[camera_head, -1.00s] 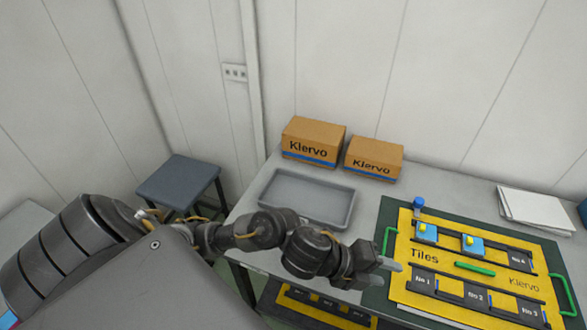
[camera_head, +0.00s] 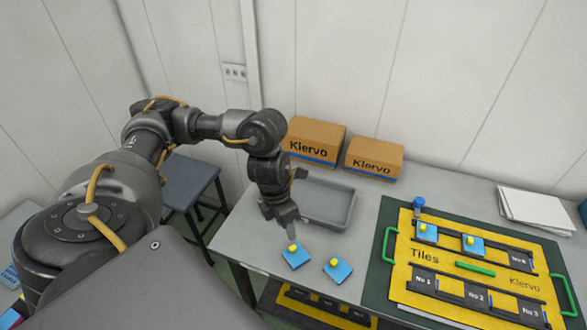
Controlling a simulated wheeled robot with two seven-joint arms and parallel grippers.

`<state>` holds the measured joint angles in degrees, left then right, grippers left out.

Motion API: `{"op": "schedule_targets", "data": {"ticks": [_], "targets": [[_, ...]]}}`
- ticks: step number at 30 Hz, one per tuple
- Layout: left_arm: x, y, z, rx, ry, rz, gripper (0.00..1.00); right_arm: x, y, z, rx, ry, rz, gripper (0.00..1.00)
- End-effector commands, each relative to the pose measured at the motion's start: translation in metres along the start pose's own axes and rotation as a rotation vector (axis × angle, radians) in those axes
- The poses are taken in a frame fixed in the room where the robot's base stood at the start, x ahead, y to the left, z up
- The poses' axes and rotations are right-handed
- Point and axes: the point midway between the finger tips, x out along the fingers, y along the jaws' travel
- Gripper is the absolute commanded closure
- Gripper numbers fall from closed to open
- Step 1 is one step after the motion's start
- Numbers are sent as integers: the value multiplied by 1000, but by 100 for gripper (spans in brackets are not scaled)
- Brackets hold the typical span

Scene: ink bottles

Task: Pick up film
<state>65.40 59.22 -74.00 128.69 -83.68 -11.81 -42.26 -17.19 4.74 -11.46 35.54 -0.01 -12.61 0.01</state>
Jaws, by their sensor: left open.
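I cannot make out a film as such. Two blue square tiles with yellow knobs lie on the grey table: one tile (camera_head: 291,260) just below my left gripper, the other tile (camera_head: 337,274) a little to its right. My left gripper (camera_head: 287,222) is open and points down above the table, in front of the grey tray. It looks apart from the tiles, and its fingers are small in the picture. The yellow board (camera_head: 410,274) marked Tiles holds two more blue tiles in its upper row, the left one (camera_head: 426,240) and the right one (camera_head: 474,253). My right gripper is out of view.
An empty grey tray (camera_head: 342,204) stands behind my left gripper, partly hidden by the arm. Two cardboard boxes, left (camera_head: 322,138) and right (camera_head: 376,160), stand behind it. White papers (camera_head: 530,205) lie at right.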

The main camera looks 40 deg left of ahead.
Motion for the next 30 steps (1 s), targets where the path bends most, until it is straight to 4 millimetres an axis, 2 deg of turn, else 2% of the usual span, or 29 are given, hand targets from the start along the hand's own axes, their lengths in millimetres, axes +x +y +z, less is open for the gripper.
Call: {"op": "schedule_targets", "data": {"ticks": [1,6,16,25,30], "targets": [[11,-1,-1,-3,5,-3,58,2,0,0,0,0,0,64],[32,-1,0,-2,2,-2,58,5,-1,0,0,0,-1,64],[43,-1,1,-2,0,-2,58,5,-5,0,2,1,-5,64],[80,0,2,-3,2,-2,58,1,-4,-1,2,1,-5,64],[90,0,3,-1,-1,-1,58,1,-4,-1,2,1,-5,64]]}}
